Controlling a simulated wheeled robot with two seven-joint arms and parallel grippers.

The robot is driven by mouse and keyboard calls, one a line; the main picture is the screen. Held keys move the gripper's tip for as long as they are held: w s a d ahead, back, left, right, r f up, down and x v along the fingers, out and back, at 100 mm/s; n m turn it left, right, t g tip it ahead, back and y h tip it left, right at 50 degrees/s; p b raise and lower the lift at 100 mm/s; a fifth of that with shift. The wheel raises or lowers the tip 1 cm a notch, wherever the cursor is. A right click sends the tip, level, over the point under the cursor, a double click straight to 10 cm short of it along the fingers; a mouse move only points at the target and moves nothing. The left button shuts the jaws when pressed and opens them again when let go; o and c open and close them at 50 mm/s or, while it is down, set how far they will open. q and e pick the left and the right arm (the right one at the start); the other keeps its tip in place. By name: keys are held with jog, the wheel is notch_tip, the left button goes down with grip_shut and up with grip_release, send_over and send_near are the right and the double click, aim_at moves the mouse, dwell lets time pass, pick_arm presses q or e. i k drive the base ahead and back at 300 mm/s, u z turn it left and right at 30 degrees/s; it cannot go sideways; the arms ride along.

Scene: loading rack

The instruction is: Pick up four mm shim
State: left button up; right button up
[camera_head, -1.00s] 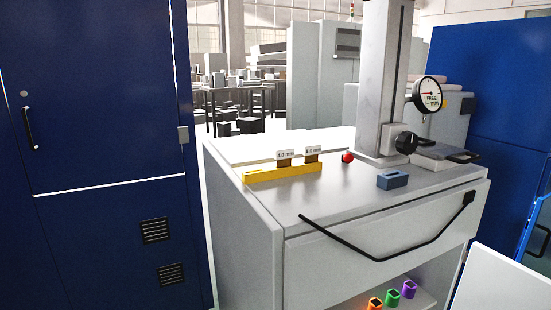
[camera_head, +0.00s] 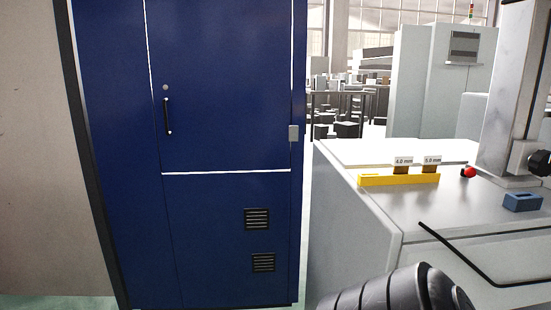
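The four mm shim (camera_head: 402,166) stands upright in a yellow holder (camera_head: 385,181) on the grey bench top. Its white label reads 4.0 mm. A second shim (camera_head: 431,166), labelled 5.0 mm, stands in the same holder to its right. A dark ribbed part of my own arm shows at the bottom right, in front of the bench. Neither gripper's fingers are in view.
The bench (camera_head: 350,205) also bears a red ball-shaped knob (camera_head: 468,172), a blue slotted block (camera_head: 523,202) and a grey column (camera_head: 512,90). A black bar handle (camera_head: 470,262) runs along its front. A tall blue cabinet (camera_head: 215,100) stands left of it.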

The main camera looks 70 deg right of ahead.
aim_at(401, 163)
jog(key=u, duration=0.55)
jog(key=k, duration=1.75)
jog(key=z, duration=0.7)
